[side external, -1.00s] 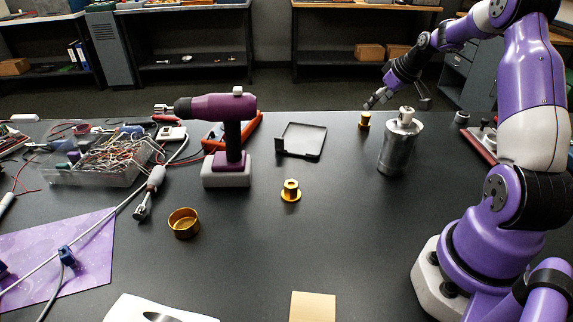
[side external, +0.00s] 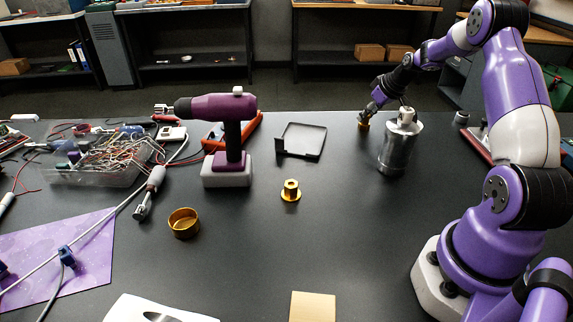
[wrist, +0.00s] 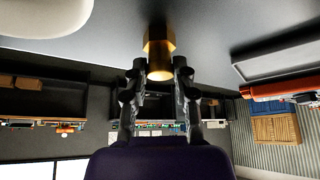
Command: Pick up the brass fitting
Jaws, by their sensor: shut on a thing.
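My gripper (side external: 367,112) is at the far right of the table, behind and left of the grey metal cylinder (side external: 394,150). It is shut on a small brass fitting (side external: 363,125), which stands at table level; I cannot tell whether it touches the table. In the wrist view the fitting (wrist: 159,50) has a hex-like body and a round end, between the two dark fingers (wrist: 157,76). A second brass piece (side external: 290,190), flanged with a raised hub, stands alone mid-table.
The cylinder stands close to my gripper. A black tray (side external: 319,141) lies left of it. A purple drill (side external: 225,107) stands further left, with a brass cup (side external: 183,235) in front. A clear bin of wires (side external: 75,176) is at left. The front middle is mostly clear.

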